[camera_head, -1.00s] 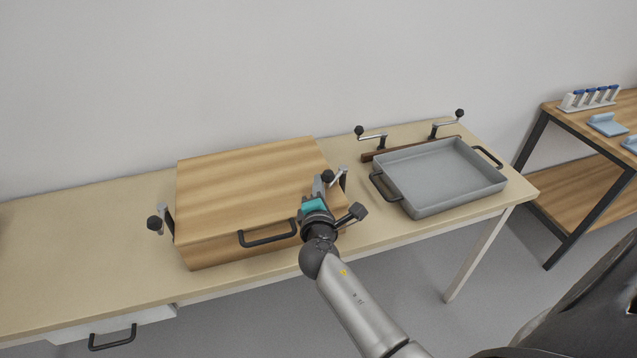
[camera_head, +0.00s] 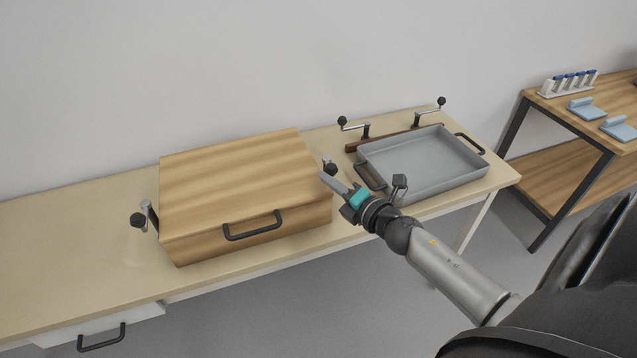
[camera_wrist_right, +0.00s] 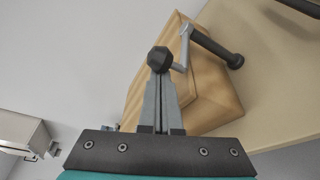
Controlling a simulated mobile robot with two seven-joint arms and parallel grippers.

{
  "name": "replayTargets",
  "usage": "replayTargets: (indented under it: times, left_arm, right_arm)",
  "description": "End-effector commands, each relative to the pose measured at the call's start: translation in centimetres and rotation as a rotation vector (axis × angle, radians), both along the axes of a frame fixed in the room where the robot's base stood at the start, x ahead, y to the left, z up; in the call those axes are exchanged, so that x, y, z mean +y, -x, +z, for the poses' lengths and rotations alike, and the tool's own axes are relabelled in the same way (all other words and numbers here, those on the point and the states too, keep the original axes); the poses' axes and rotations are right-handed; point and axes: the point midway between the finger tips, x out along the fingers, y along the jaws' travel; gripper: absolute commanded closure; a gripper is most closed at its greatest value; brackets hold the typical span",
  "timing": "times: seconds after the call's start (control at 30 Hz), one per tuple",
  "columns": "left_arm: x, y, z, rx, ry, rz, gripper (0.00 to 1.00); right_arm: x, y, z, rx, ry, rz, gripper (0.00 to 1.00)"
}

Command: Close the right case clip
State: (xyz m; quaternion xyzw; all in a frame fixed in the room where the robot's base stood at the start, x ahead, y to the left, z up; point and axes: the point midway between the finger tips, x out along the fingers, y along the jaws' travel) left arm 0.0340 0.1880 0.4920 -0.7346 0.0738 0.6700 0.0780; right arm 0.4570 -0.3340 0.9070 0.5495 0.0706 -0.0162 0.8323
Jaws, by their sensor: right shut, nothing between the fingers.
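The wooden case (camera_head: 235,180) stands on the table with its lid down and a black handle (camera_head: 252,228) on its front. The right case clip (camera_head: 329,168) shows as a dark knob on a silver arm at the case's right side, partly hidden. My right gripper (camera_head: 324,178) is shut and empty, its fingers pointing left at this clip. In the right wrist view the dark knob (camera_wrist_right: 159,59) appears right at the fingertips (camera_wrist_right: 160,80); I cannot tell whether they touch. The left case clip (camera_head: 144,217) has its knob outward from the case. My left gripper is out of view.
A grey tray (camera_head: 425,187) stands right of the case, close to my right gripper. Behind it is a dark bar (camera_head: 385,141) with two knobbed cranks. A side table (camera_head: 560,110) holds a rack of tubes. The table's left part is clear.

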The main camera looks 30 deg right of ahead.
Motion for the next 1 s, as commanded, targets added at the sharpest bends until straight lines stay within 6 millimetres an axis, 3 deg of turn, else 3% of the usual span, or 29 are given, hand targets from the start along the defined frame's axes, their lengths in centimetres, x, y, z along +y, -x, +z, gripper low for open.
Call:
replayTargets:
  times: [0.17,1.0]
  left_arm:
    - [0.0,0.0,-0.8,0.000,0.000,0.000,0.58]
    - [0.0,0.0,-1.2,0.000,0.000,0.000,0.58]
  right_arm:
    - [-1.2,0.5,-0.1,0.000,0.003,0.104,1.00]
    - [-2.1,1.0,0.0,0.000,0.001,0.098,1.00]
